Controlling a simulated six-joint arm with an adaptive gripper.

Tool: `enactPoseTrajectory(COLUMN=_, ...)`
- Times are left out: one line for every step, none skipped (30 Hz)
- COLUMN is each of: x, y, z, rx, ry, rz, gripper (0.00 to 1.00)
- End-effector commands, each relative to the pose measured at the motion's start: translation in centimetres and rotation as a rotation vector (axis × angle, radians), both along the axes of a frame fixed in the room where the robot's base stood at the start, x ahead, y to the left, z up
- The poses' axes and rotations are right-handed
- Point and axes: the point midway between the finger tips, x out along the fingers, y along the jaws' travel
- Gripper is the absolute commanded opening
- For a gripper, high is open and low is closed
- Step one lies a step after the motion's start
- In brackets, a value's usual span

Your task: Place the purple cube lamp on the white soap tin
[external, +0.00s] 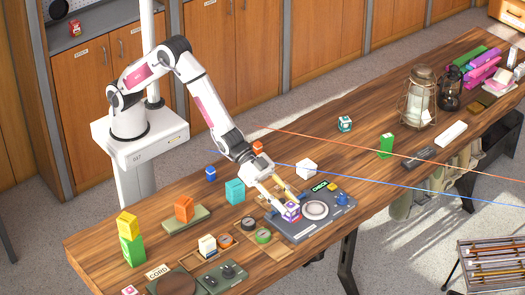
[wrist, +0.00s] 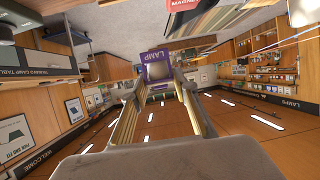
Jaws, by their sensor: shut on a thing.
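The purple cube lamp (external: 291,212) is between the fingers of my gripper (external: 289,203), over the left part of a grey panel with a round plate. I cannot tell whether it touches the panel. In the wrist view my gripper (wrist: 160,84) is shut on the lamp (wrist: 155,57), whose purple face reads LAMP. The white soap tin is not certain. A white block (external: 307,168) stands behind my gripper, and a smaller white block (external: 207,245) stands to the left; either could be it. Neither is clear in the wrist view.
The grey panel (external: 300,234) has a green display. A teal block (external: 235,191), an orange block (external: 184,209) and small round compasses (external: 263,236) lie left of it. A green block (external: 386,146) and lanterns (external: 421,95) stand right. Orange and blue lines cross the picture.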

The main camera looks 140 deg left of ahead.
Motion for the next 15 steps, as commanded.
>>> enactPoseTrajectory(x=-0.4, y=1.6, z=0.5, rx=0.000, ry=-0.002, rz=0.025, gripper=0.06)
enactPoseTrajectory(x=-0.7, y=2.4, z=0.8, rx=0.000, ry=-0.002, rz=0.038, gripper=0.06)
enactPoseTrajectory(x=-1.1, y=3.6, z=1.0, rx=-0.001, ry=-0.001, rz=0.059, gripper=0.06)
enactPoseTrajectory(x=-1.5, y=4.5, z=1.2, rx=0.000, ry=-0.001, rz=0.078, gripper=0.06)
enactPoseTrajectory(x=-1.8, y=5.4, z=1.5, rx=0.000, ry=-0.001, rz=0.094, gripper=0.06)
enactPoseTrajectory(x=-2.3, y=6.7, z=1.7, rx=-0.001, ry=-0.001, rz=0.120, gripper=0.06)
enactPoseTrajectory(x=-2.8, y=7.6, z=1.9, rx=0.000, ry=0.000, rz=0.139, gripper=0.06)
enactPoseTrajectory(x=-3.2, y=8.5, z=2.1, rx=-0.001, ry=0.000, rz=0.157, gripper=0.06)
enactPoseTrajectory(x=-3.8, y=9.7, z=2.4, rx=0.000, ry=0.000, rz=0.183, gripper=0.06)
enactPoseTrajectory(x=-4.3, y=10.6, z=2.5, rx=-0.001, ry=0.000, rz=0.203, gripper=0.06)
enactPoseTrajectory(x=-4.8, y=11.4, z=2.7, rx=-0.001, ry=0.000, rz=0.221, gripper=0.06)
enactPoseTrajectory(x=-5.5, y=12.6, z=2.9, rx=0.000, ry=0.000, rz=0.248, gripper=0.06)
enactPoseTrajectory(x=-6.1, y=13.5, z=3.1, rx=-0.001, ry=-0.001, rz=0.268, gripper=0.06)
enactPoseTrajectory(x=-6.6, y=14.3, z=3.2, rx=-0.001, ry=-0.001, rz=0.287, gripper=0.06)
enactPoseTrajectory(x=-7.4, y=15.4, z=3.3, rx=0.000, ry=0.000, rz=0.315, gripper=0.06)
